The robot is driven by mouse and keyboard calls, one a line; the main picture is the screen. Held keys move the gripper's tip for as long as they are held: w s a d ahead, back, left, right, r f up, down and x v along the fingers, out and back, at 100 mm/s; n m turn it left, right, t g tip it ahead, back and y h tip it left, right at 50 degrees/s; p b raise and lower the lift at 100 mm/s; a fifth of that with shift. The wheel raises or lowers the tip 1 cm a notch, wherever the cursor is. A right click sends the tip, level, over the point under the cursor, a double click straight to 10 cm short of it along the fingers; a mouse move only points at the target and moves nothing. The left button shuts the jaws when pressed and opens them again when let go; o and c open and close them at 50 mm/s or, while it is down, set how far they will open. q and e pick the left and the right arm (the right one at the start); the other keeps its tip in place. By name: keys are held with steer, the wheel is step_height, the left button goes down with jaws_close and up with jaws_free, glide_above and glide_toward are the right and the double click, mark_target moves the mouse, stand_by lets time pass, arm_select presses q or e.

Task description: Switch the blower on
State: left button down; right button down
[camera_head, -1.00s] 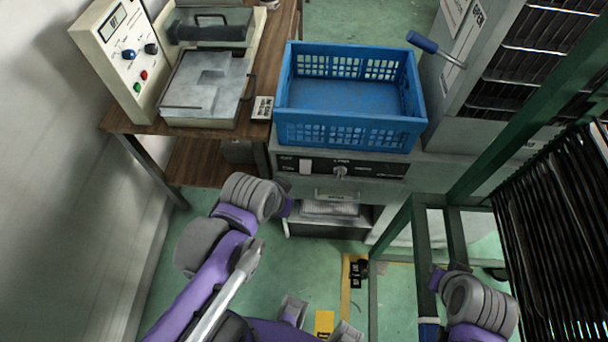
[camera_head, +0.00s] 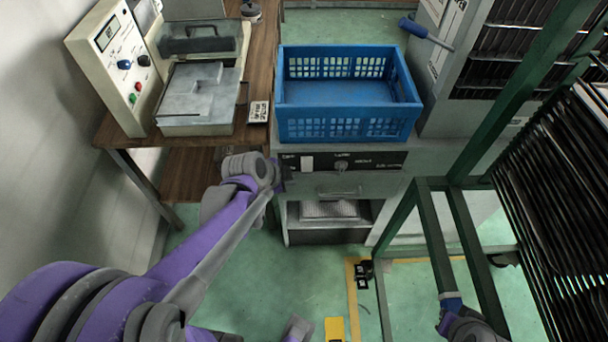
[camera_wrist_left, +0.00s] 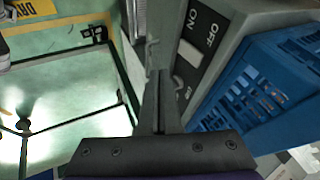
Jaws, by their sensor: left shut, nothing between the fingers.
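The blower is the grey cabinet (camera_head: 390,190) under the blue crate. Its black control panel (camera_head: 375,161) carries a white rocker switch (camera_head: 307,163) and a knob (camera_head: 341,165). In the left wrist view the white switch (camera_wrist_left: 190,54) sits between the OFF and ON labels; I cannot tell which side is pressed. My left gripper (camera_head: 284,178) is at the panel's left end, just left of and below the switch. In its wrist view the fingers (camera_wrist_left: 160,78) are shut and empty, apart from the switch. My right arm shows at the lower right; its fingers cannot be made out.
The blue crate (camera_head: 345,133) stands on the cabinet, with a blue-handled tool (camera_head: 424,33) behind it at right. A wooden table (camera_head: 262,75) with a cream control box (camera_head: 112,65) stands at left. A green rack frame (camera_head: 432,225) stands at right. A cabinet handle (camera_head: 338,193) juts below the panel.

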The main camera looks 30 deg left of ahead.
mark_target(307, 164)
arm_select(q)
steer(key=x, duration=0.4)
steer(key=w+a+b+x, duration=0.1)
steer(key=x, duration=0.2)
steer(key=b+x, duration=0.1)
steer(key=x, duration=0.3)
steer(key=shift+w+a+r, duration=0.15)
steer(key=shift+w+a, duration=0.15)
steer(key=shift+w, duration=0.1)
steer(key=shift+w+a, duration=0.3)
steer(key=shift+w, duration=0.2)
